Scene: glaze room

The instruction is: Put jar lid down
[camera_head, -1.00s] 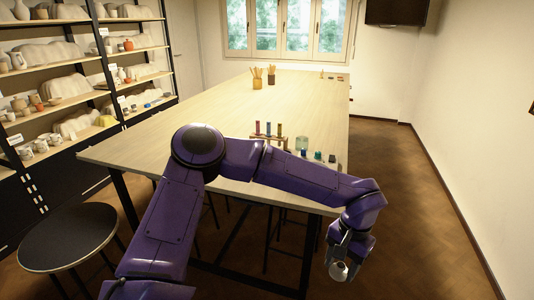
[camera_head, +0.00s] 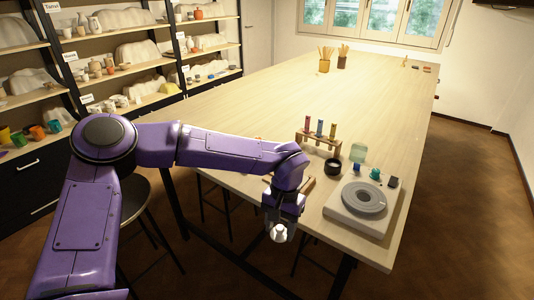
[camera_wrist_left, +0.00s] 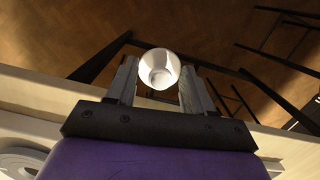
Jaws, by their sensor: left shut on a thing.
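My left gripper (camera_head: 279,224) is shut on a small pale round jar lid (camera_head: 278,233) and holds it off the near edge of the table, over the floor. In the left wrist view the lid (camera_wrist_left: 159,68) sits between the two fingertips (camera_wrist_left: 158,80), and its hollow or recessed face shows. The long wooden table (camera_head: 290,105) stands beyond the gripper. A dark open-topped jar (camera_head: 333,167) stands on the table to the right of my left wrist. My right gripper is in neither view.
A grey turntable wheel on a white base (camera_head: 341,220) sits at the table's near right corner. Shelves line the left. The table's middle is clear.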

